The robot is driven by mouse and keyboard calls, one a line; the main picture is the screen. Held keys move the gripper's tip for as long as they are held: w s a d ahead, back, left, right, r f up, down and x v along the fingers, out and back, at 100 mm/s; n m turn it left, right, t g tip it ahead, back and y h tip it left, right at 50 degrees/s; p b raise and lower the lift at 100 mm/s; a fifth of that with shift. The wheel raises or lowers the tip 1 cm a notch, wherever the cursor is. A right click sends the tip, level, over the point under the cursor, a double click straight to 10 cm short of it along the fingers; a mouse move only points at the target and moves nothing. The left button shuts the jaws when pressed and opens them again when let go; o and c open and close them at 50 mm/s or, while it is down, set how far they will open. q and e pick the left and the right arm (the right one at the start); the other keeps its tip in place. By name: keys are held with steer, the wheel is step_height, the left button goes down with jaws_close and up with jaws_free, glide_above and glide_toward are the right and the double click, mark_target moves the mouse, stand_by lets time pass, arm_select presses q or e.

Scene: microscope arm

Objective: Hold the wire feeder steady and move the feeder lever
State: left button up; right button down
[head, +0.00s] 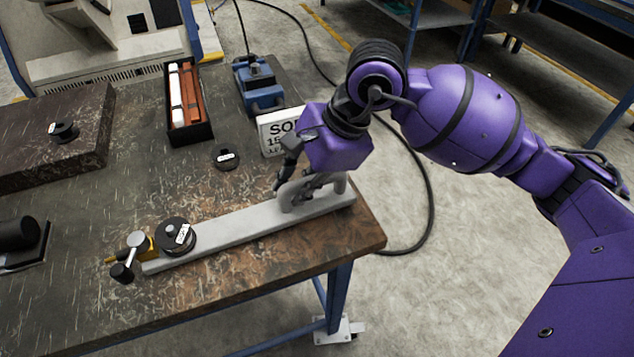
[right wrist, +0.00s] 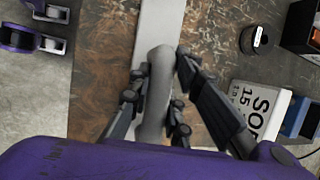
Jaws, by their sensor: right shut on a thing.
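The wire feeder is a long grey bar (head: 240,228) lying on the table near its front edge. A black spool (head: 176,236) with a white label and a brass block sit at its left end. Beside them is a small lever (head: 123,271) with a dark knob, below a silvery round part (head: 135,239). My right gripper (head: 289,190) is shut on the raised grey handle (head: 341,184) at the bar's right end. In the right wrist view its fingers (right wrist: 156,100) lie on both sides of the handle (right wrist: 157,75). My left gripper is not in view.
A sign (head: 281,130), a black tray (head: 204,128) with red and white bars, a blue device (head: 260,91) and a small black labelled disc (head: 227,157) stand behind the feeder. A dark block (head: 40,160) is at the left. The table ends just right of the handle.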

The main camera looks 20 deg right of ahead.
arm_select(q)
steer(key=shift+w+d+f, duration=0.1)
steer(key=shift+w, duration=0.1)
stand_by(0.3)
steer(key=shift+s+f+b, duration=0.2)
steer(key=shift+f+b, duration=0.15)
steer(key=shift+b, duration=0.15)
stand_by(0.3)
stand_by(0.5)
stand_by(0.4)
